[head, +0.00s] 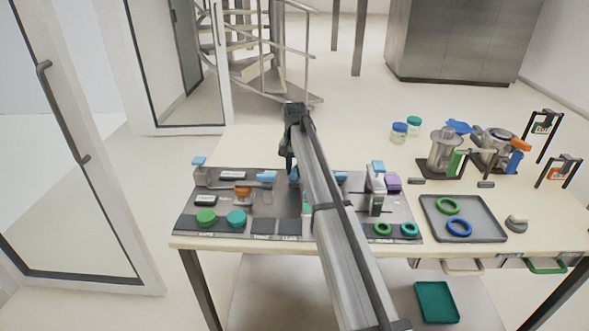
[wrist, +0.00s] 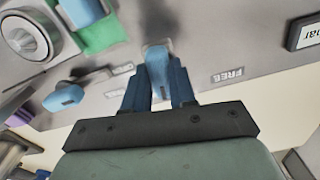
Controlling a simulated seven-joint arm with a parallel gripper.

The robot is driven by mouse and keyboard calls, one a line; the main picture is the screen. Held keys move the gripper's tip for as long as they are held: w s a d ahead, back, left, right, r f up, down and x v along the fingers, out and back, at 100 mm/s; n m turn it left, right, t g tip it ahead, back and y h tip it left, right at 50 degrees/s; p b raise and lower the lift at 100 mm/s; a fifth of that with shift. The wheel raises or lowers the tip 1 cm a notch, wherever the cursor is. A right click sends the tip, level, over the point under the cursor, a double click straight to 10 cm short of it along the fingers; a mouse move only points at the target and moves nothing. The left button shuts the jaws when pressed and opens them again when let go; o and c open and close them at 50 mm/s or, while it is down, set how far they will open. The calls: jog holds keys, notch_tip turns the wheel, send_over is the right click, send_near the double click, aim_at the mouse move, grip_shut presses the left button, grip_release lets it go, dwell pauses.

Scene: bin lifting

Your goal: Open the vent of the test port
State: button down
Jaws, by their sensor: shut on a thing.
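My gripper (wrist: 159,78) is shut on a small blue handle (wrist: 156,54) above the dark grey panel (head: 280,226). Its two blue fingers stand on either side of the handle in the wrist view. In the head view my gripper (head: 291,160) is over the back middle of the panel, and my arm hides much of what is near it. A label reading FREE (wrist: 228,74) lies to the right of the handle. I cannot tell which fitting is the test port, nor whether the held handle is its vent.
Another blue handle (wrist: 64,97) and a round metal fitting (wrist: 25,36) with green beside it are left in the wrist view. Green (head: 206,216) and teal (head: 236,218) knobs sit on the panel's front left. A grey tray (head: 486,222) with rings is to the right.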

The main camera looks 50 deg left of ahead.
aim_at(294, 170)
jog(key=m, duration=0.4)
jog(key=shift+m, duration=0.3)
jog(key=m, duration=0.3)
jog(key=shift+m, duration=0.3)
jog(key=m, duration=0.4)
jog(key=shift+m, duration=2.1)
jog(key=c, duration=0.9)
grip_release()
notch_tip(294, 170, up, 14)
jog(key=shift+f, duration=0.1)
